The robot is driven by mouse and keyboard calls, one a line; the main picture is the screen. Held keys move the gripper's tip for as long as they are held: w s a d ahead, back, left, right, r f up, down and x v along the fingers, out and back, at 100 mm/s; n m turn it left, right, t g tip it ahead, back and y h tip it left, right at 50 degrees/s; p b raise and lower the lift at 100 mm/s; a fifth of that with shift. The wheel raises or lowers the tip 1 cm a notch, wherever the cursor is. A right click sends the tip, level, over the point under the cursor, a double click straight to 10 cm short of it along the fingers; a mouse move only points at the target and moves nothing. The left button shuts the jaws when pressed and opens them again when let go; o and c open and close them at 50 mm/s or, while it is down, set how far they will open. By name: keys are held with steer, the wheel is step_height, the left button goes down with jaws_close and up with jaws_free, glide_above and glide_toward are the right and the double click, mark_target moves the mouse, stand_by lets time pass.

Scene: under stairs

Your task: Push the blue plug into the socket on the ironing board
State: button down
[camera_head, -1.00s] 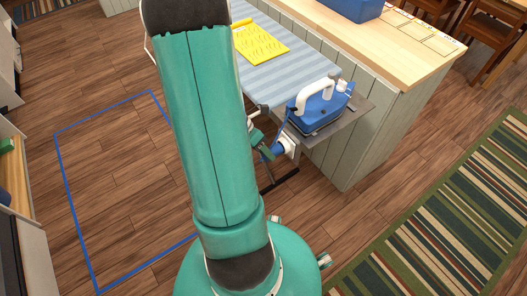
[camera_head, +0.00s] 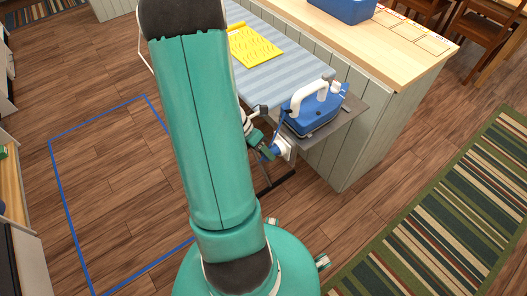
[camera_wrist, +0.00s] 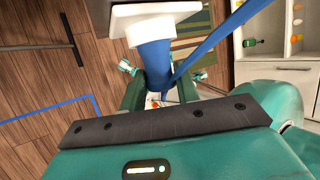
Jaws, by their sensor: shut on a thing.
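My gripper (camera_wrist: 160,90) is shut on the blue plug (camera_wrist: 152,58), with a finger on each side of its body. The plug's front meets the white round collar of the socket (camera_wrist: 165,27) in the wrist view. I cannot tell how deep it sits. In the head view, my gripper (camera_head: 262,149) is beside the end of the ironing board (camera_head: 283,72), and the white socket (camera_head: 285,149) is below the iron. A blue cord (camera_wrist: 215,40) runs from the plug up to the right in the wrist view.
A blue iron (camera_head: 311,112) with a white handle stands on the board's end plate. A yellow cloth (camera_head: 254,46) lies on the board. A wooden counter (camera_head: 400,40) is behind. A striped rug (camera_head: 440,220) lies at right. Open floor within a blue outline is at left.

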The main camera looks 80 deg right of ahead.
steer(key=shift+s+d, duration=0.1)
steer(key=c, duration=1.1)
jaws_free()
steer(key=shift+s, duration=0.1)
steer(key=o, duration=0.6)
steer(key=w+a, duration=0.5)
steer(key=shift+a, duration=0.2)
